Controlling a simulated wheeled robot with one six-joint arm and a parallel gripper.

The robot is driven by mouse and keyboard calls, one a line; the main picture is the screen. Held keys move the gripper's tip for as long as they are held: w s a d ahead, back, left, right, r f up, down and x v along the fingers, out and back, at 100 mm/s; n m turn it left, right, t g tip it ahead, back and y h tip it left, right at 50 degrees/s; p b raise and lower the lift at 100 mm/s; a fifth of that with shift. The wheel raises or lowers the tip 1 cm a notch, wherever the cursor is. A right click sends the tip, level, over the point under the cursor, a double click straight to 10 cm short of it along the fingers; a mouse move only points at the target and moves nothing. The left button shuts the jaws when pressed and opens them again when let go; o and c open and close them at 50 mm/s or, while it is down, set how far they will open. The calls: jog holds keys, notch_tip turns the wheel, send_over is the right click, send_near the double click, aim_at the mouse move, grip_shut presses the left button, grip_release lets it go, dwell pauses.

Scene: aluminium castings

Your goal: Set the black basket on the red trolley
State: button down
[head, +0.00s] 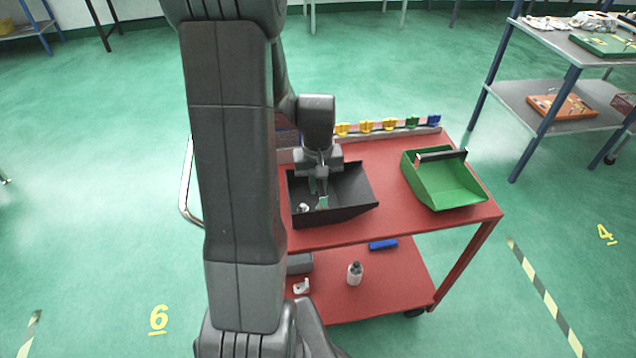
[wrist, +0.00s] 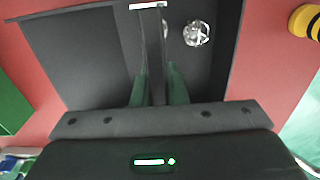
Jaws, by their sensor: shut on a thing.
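The black basket (head: 350,186) is an open scoop-shaped tray over the left part of the red trolley's (head: 385,155) top. It looks level, with its front edge near the trolley's front edge. I cannot tell whether its base touches the top. My gripper (head: 320,188) points down into it and is shut on its dark handle. In the wrist view the basket (wrist: 80,60) fills the middle, and the handle runs between the greenish fingers (wrist: 158,88). A small shiny metal part (wrist: 196,33) lies inside the basket. My arm hides the trolley's left end.
A green basket (head: 445,188) with a black handle stands to the right on the trolley top. Yellow, green and blue clips (head: 390,124) line the back edge. A white bottle (head: 354,273) and a blue item (head: 383,244) are on the lower shelf. A shelf unit (head: 540,95) stands right.

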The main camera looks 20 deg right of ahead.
jog(key=c, duration=1.9)
grip_release()
jog(key=shift+f, duration=0.2)
jog(key=o, duration=0.4)
jog(key=shift+r, duration=0.1)
jog(key=shift+o, duration=0.2)
notch_tip(320, 180, up, 12)
jog(key=shift+r, duration=0.15)
